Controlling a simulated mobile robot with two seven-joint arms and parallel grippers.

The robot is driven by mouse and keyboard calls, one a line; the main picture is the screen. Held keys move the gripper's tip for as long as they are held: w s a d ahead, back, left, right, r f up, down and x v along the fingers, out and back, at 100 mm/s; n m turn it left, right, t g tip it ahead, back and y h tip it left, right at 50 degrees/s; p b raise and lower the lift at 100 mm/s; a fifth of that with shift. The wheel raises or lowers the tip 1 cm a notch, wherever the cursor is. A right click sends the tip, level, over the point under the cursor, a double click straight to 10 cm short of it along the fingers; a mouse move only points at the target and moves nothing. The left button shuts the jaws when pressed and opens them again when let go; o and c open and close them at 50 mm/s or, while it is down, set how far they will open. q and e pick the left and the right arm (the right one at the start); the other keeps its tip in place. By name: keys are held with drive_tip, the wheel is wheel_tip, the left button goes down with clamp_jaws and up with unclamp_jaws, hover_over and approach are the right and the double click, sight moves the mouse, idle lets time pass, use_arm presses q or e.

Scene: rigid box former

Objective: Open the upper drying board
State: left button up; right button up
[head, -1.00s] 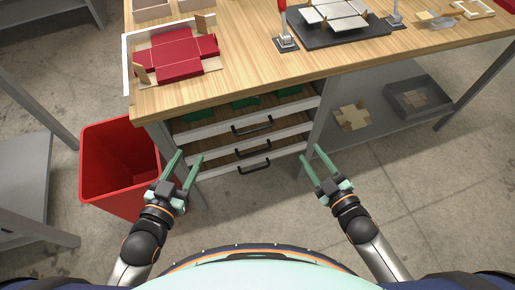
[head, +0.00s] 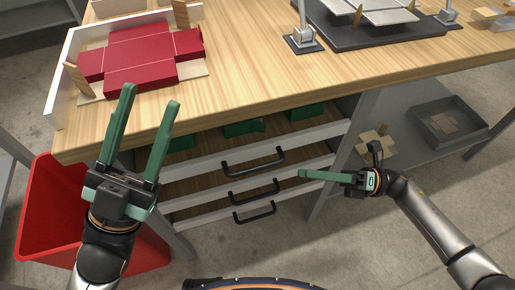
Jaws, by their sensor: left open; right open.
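Three drying boards with pale fronts and black bar handles are stacked under the wooden table. The upper drying board (head: 312,140) is the topmost, and its handle (head: 254,167) faces me. Green pieces (head: 245,128) show behind its front. My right gripper (head: 303,174) is open and empty, turned to point left, near the right end of the board fronts and apart from the handles in the picture. Its fingers overlap in this view. My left gripper (head: 150,97) is open and empty, pointing up in front of the table's left front edge.
A red folded-out box blank (head: 145,52) lies on the wooden table (head: 240,75) at left, beside a white frame. A dark former plate (head: 380,38) stands at the back right. A red bin (head: 40,215) is at lower left. A grey shelf (head: 400,105) with a tray (head: 448,122) is at right.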

sight(258, 167)
drive_tip(key=x, duration=1.2)
drive_tip(key=shift+s+a+r, duration=0.1)
drive_tip(key=shift+s+a, duration=0.15)
clamp_jaws()
idle(1.0)
